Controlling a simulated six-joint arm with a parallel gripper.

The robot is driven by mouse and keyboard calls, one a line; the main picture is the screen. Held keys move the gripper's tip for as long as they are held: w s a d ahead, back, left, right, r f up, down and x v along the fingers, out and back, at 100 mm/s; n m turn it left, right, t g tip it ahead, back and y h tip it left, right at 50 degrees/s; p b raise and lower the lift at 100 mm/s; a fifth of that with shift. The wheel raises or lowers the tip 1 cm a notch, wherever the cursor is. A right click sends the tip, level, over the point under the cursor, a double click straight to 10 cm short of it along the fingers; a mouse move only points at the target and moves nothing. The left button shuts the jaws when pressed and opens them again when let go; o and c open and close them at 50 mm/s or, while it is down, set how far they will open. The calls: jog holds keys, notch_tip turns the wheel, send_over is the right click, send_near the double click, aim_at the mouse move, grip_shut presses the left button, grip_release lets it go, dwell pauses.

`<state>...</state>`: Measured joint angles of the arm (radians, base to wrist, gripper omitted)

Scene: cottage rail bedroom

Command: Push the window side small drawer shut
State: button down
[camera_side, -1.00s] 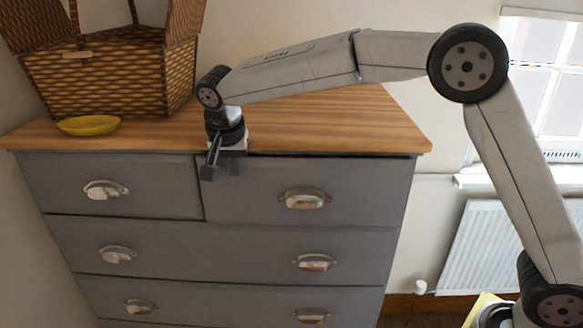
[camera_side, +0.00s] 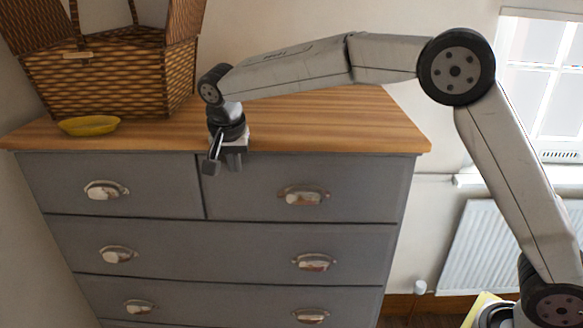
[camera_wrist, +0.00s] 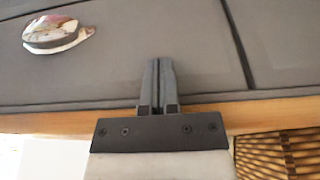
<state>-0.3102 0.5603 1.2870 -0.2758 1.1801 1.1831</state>
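The window side small drawer (camera_side: 260,187) is the top right drawer of a grey chest, with a silver cup handle (camera_side: 303,195). Its front looks flush with the drawer beside it. In the wrist view its face (camera_wrist: 130,60) fills the middle, with the handle (camera_wrist: 58,34) at upper left. My gripper (camera_side: 222,166) is at the drawer's upper left corner, near the seam between the two small drawers. In the wrist view the fingers (camera_wrist: 159,75) lie close together, holding nothing, against or just before the drawer face; I cannot tell contact exactly.
The wooden top (camera_side: 300,125) overhangs slightly above the drawers. A wicker basket (camera_side: 105,80) and a yellow dish (camera_side: 89,125) stand on its left part. The other small drawer (camera_side: 150,190) is at left. A radiator (camera_side: 500,250) is on the right wall below the window.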

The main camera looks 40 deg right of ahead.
jog(key=shift+s+a, duration=1.35)
jog(key=shift+s, duration=0.05)
jog(key=s+a+f+g+y, duration=0.1)
jog(key=s+f+y, duration=0.1)
jog(key=f, duration=0.8)
jog(key=s+a+f+g+y, duration=0.1)
jog(key=s+f, duration=0.1)
jog(key=f, duration=0.7)
jog(key=s+d+r+n+t, duration=0.1)
jog(key=s+d+n, duration=0.3)
jog(key=s+d, duration=0.4)
jog(key=s+d+r+n+t, duration=0.1)
jog(key=s+d+r+n, duration=0.2)
jog(key=s+d, duration=0.6)
jog(key=shift+s+d+r+n+h, duration=0.2)
jog(key=shift+s+r+n+h, duration=0.1)
jog(key=shift+s+n, duration=0.7)
jog(key=shift+w, duration=0.1)
